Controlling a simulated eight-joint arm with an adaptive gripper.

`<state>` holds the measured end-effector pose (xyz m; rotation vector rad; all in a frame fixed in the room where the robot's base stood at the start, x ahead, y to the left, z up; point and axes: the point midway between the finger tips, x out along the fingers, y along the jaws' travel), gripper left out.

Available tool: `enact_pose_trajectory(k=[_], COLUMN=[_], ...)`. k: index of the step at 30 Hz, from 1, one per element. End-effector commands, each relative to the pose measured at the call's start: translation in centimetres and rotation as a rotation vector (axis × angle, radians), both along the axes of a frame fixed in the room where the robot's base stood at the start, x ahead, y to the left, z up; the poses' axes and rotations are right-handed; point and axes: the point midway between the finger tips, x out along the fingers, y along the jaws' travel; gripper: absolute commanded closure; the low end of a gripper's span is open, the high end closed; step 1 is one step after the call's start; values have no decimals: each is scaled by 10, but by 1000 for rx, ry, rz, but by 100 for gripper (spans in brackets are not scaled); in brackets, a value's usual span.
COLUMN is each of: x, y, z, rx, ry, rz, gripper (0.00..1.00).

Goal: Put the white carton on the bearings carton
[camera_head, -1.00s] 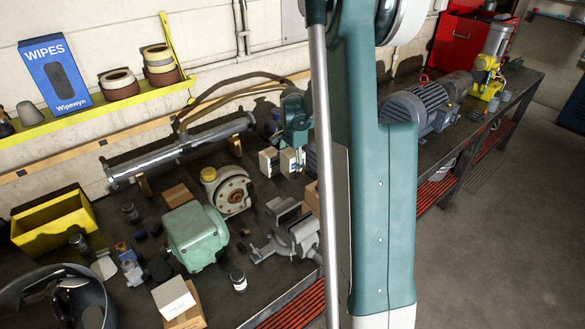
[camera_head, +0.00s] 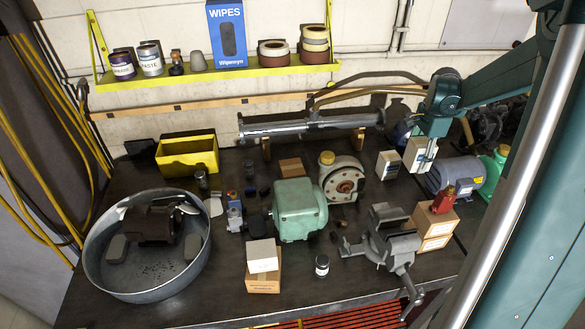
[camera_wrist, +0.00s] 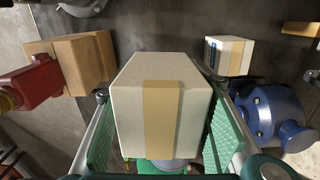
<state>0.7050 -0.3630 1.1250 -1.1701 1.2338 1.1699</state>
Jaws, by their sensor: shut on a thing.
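A white carton with a tan tape strip (camera_wrist: 138,105) sits between the green pads of my gripper (camera_wrist: 162,125), which is shut on it. In the head view this carton (camera_head: 416,156) is under my gripper (camera_head: 425,150) at the back right of the bench; I cannot tell whether it is clear of the bench top. A second white carton (camera_head: 387,166) with a blue label stands just left of it. I cannot read which is the bearings carton.
A grey vise (camera_head: 385,240), a green housing (camera_head: 298,210) and a flanged pump (camera_head: 342,178) lie between the held carton and the front brown carton. A blue motor (camera_head: 455,173) is close on the right.

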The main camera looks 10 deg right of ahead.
Motion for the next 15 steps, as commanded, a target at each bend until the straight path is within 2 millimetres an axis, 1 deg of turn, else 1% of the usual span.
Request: enact_pose_trajectory(k=[1,6,14,15], x=[0,0,31,37], y=[0,0,36,43], z=[10,38,38,38], rx=[0,0,0,0], ry=[0,0,0,0], rz=[0,0,9,11], gripper=[73,73,73,73])
